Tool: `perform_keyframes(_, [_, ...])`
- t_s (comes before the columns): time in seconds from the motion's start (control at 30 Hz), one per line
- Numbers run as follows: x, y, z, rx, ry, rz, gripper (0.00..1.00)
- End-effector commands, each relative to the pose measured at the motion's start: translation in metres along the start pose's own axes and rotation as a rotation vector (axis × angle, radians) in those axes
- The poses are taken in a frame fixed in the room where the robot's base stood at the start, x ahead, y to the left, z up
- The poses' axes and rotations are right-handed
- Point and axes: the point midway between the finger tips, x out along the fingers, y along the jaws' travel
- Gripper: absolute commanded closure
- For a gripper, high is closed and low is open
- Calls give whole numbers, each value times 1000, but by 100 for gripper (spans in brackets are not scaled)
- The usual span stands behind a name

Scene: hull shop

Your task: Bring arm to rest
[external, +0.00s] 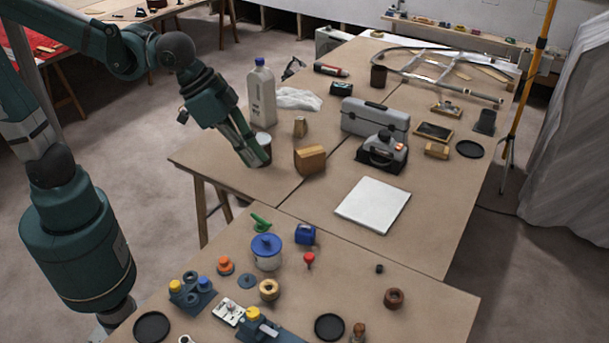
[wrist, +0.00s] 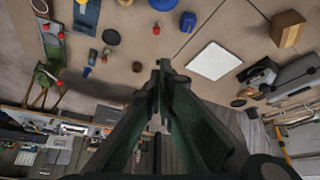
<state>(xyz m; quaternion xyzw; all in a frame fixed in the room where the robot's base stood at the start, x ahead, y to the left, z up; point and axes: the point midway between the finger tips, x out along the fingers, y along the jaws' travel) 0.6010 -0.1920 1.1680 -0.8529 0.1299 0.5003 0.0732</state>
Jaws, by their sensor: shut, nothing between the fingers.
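My teal arm (external: 105,45) reaches in from the left and bends down over the table's left edge. My gripper (external: 256,160) points down and to the right, just in front of a brown-and-white cup (external: 264,146) in the external view, partly covering it. I cannot tell whether it touches the cup. In the wrist view my gripper (wrist: 162,68) has its fingers together, with nothing between them.
A white jug (external: 262,92) stands behind my gripper, a wooden block (external: 310,159) to its right. A grey toolbox (external: 375,120) and white panel (external: 373,204) lie farther right. The near table holds a blue-lidded pot (external: 267,252). Bare table (external: 225,165) shows left of the gripper.

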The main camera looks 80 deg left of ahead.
Motion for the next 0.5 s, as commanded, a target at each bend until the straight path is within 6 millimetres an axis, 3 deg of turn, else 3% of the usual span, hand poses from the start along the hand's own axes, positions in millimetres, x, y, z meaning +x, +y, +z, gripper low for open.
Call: perform_keyframes(0.5, [-49, -72, 76, -108, 45, -65, 100])
